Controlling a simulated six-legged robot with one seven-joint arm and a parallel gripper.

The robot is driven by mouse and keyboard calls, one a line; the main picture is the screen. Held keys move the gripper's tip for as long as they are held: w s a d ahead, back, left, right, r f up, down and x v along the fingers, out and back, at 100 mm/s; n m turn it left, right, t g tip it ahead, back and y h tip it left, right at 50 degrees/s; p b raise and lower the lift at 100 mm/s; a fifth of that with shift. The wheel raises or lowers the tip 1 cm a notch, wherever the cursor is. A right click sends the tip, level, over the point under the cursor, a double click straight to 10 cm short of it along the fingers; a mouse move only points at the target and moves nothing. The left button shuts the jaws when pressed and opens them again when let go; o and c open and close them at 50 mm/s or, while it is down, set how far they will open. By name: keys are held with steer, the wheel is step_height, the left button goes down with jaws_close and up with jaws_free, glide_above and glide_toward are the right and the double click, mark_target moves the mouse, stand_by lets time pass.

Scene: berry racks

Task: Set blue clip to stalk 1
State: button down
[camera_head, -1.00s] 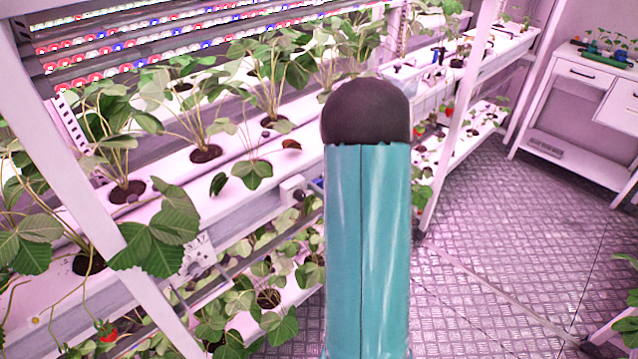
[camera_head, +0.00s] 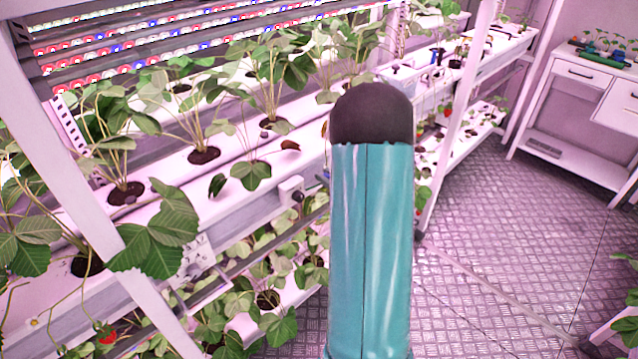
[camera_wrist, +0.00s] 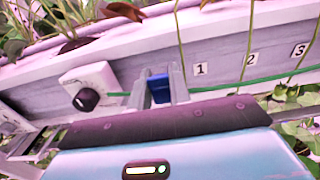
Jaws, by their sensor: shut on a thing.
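In the wrist view my gripper (camera_wrist: 159,88) is shut on a blue clip (camera_wrist: 159,89), held between its two grey fingers. The fingers point at the pale trough front. A thin green stalk (camera_wrist: 180,40) hangs down beside the label "1" (camera_wrist: 200,69), just right of the clip in the picture. The clip does not appear to be around the stalk; whether they touch I cannot tell. Further stalks hang by label "2" (camera_wrist: 250,59) and label "3" (camera_wrist: 299,50). In the head view my arm hides the gripper and clip.
A dark knob (camera_wrist: 87,99) on a white plate juts from the trough left of my gripper. A green line (camera_wrist: 225,88) runs along the trough front. Strawberry plants fill the white rack (camera_head: 225,205). The metal floor (camera_head: 500,230) at right is open.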

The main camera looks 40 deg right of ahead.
steer(key=d, duration=0.3)
steer(key=c, duration=1.6)
jaws_free()
steer(key=shift+o, duration=0.2)
steer(key=s, duration=1.3)
steer(key=shift+s+d, duration=0.2)
steer(key=shift+s, duration=0.2)
